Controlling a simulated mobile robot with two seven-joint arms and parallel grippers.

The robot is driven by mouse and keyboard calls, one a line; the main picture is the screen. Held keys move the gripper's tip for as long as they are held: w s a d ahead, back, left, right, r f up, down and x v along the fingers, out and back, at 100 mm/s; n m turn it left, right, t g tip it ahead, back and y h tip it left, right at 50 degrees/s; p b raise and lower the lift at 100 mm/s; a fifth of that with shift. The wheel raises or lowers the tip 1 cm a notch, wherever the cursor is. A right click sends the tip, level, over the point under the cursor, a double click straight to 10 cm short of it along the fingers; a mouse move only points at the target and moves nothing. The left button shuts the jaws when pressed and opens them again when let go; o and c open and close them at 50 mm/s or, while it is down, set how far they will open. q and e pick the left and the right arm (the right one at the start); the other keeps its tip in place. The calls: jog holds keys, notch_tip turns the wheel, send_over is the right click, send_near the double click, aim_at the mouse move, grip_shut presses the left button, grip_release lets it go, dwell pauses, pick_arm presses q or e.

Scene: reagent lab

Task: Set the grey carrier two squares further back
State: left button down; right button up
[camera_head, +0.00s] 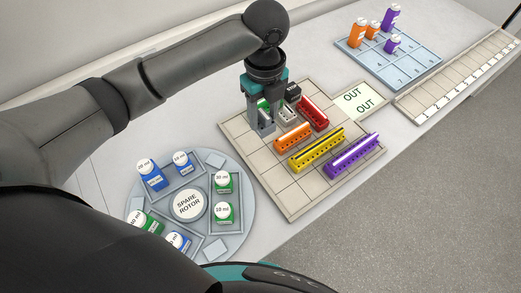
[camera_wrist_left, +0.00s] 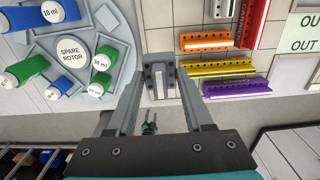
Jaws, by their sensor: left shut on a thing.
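My left gripper (camera_head: 263,132) points down over the near-left part of the tiled board (camera_head: 290,200). In the left wrist view its fingers (camera_wrist_left: 160,82) are shut on a grey carrier (camera_wrist_left: 160,70), which has dark holes and a pale strip. In the head view the fingers mostly hide this carrier. I cannot tell whether it touches the board. Another pale grey block (camera_head: 287,114) stands just right of the gripper, beside the red carrier (camera_head: 313,113).
Orange (camera_head: 292,137), yellow (camera_head: 316,150) and purple (camera_head: 355,155) carriers stand on the board. A dark block (camera_head: 293,92) is behind. The spare rotor (camera_head: 188,204) with bottles lies left. An OUT card (camera_head: 360,101) and a blue tray (camera_head: 405,68) lie right. The board's near-left squares look clear.

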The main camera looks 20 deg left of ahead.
pick_arm(q)
notch_tip(320, 180, down, 15)
jog(key=shift+f+b, duration=0.1)
jog(key=shift+b, duration=0.5)
jog(key=shift+f, duration=0.1)
jog(key=shift+c, duration=1.5)
grip_release()
notch_tip(320, 180, up, 12)
jog(key=shift+r+p, duration=0.2)
jog(key=shift+p, duration=0.4)
